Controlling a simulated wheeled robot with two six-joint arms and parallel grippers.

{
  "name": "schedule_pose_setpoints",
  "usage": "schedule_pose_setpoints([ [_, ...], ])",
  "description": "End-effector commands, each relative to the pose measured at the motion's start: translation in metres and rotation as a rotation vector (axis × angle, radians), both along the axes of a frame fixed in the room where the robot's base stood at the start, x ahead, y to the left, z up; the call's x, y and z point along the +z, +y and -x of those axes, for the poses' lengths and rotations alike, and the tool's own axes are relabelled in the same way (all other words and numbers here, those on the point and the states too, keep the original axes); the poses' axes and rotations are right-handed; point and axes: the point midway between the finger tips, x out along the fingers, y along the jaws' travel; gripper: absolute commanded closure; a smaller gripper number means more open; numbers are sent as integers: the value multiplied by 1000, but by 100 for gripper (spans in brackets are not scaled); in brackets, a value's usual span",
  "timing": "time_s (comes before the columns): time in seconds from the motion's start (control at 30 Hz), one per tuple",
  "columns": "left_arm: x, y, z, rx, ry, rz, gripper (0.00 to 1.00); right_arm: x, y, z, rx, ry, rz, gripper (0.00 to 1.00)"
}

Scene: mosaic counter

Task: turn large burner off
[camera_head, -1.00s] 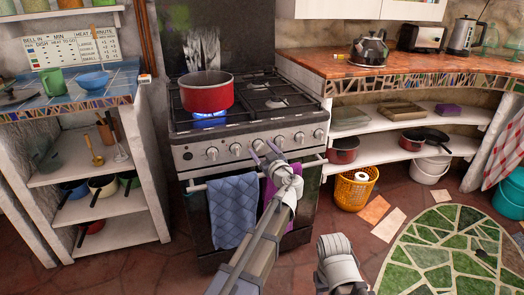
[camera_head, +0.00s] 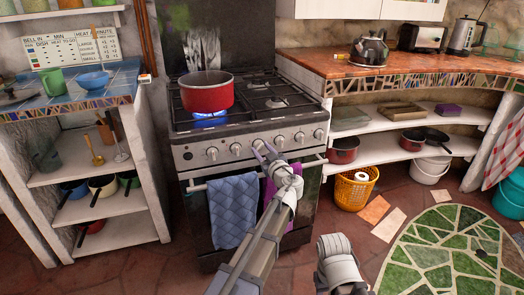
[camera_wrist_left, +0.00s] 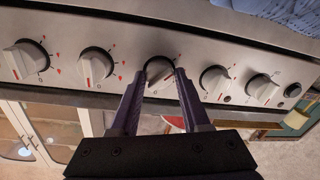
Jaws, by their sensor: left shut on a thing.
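The stove (camera_head: 250,125) stands against the back wall with a row of knobs on its front panel. A blue flame (camera_head: 210,122) burns at the front left burner under a red pot (camera_head: 207,95). My left gripper (camera_head: 264,151) is at the middle of the knob row. In the left wrist view its two fingers (camera_wrist_left: 160,75) are shut on a middle knob (camera_wrist_left: 160,68), one finger on each side. The knob's marks are partly hidden by the fingers. My right gripper is not in view; only a grey part of my right arm shows at the bottom.
A blue towel (camera_head: 233,208) and a purple towel (camera_head: 268,190) hang on the oven handle (camera_head: 308,162) below the knobs. Other knobs (camera_wrist_left: 95,66) sit close on both sides of the fingers. Shelves with pots stand left and right. The floor in front is open.

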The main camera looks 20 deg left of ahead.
Motion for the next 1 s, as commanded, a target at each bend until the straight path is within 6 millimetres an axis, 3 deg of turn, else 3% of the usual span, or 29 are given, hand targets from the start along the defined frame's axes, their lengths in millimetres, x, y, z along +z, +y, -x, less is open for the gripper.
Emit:
schedule_pose_setpoints([
  [0.27, -1, 0, 0, -1, 78, -114, 100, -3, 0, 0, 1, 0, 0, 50],
  [1.0, -2, 1, 1, -2, 465, -689, 100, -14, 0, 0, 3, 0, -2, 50],
])
